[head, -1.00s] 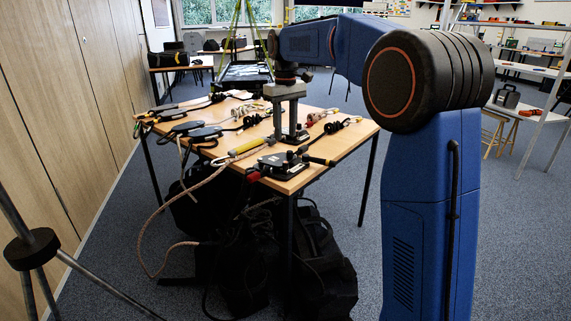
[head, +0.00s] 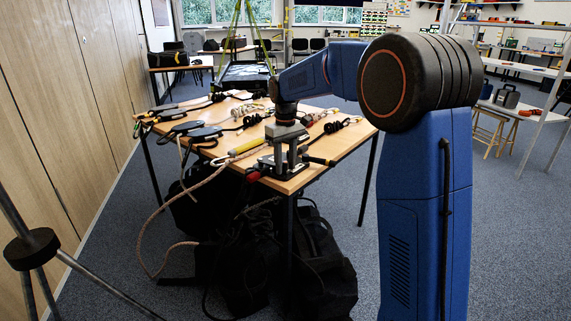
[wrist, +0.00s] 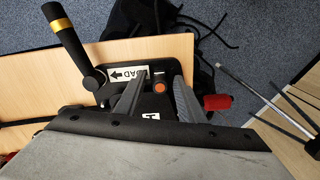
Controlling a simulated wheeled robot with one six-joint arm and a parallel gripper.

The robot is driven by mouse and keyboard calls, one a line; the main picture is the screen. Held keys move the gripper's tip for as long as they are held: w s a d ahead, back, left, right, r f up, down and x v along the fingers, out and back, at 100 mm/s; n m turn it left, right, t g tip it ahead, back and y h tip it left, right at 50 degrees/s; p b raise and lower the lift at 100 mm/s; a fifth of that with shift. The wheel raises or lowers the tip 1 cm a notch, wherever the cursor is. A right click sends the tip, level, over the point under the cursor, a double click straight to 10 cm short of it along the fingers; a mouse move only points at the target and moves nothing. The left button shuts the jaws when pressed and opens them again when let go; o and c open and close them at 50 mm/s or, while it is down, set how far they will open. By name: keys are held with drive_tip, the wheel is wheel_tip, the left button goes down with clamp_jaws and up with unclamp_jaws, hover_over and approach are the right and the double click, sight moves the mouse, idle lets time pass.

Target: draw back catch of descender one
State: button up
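A black descender (head: 268,168) lies at the table's near corner. In the wrist view its dark plate (wrist: 108,98) carries a white label with an arrow. A black lever handle (wrist: 66,36) with a yellow band sticks out at upper left, and a red part (wrist: 217,102) at right. A round orange piece (wrist: 159,86) shows between the fingers; I cannot tell whether it is the catch. My gripper (head: 285,170) is over this descender, pointing down. Its two fingers (wrist: 158,83) are apart with nothing visibly clamped. Any descender number is unreadable; the gripper hides part of the body.
Other black devices (head: 190,131) and rope bundles lie further back on the wooden table (head: 330,148). A light rope (head: 150,215) hangs off its left side. Dark bags (head: 320,260) lie underneath. A tripod (head: 32,250) stands at front left.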

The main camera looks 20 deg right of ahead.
clamp_jaws()
drive_tip(key=shift+s+d, duration=0.6)
drive_tip(key=shift+s, duration=0.25)
unclamp_jaws()
drive_tip(key=shift+r, duration=0.15)
wheel_tip(320, 180, up, 17)
